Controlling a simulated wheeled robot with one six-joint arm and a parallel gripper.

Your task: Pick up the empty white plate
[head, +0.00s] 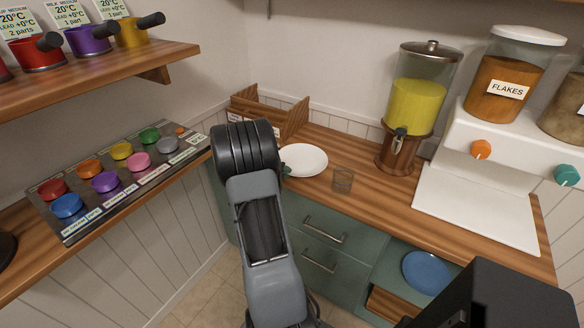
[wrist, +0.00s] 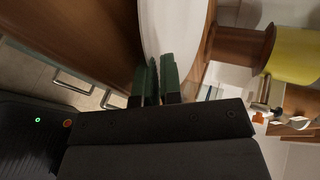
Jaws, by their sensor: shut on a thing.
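The empty white plate (head: 305,158) is at the counter's back left corner, in front of the wooden rack. In the wrist view its white face (wrist: 172,25) reaches down between the two green fingers. My gripper (wrist: 158,70) is shut on the plate's rim. In the head view my arm hides most of my gripper (head: 286,170), with only a bit of green finger showing at the plate's left edge. I cannot tell whether the plate still touches the counter.
A wooden rack (head: 260,110) is behind the plate. A blue plate (head: 427,272) lies in the low open compartment.

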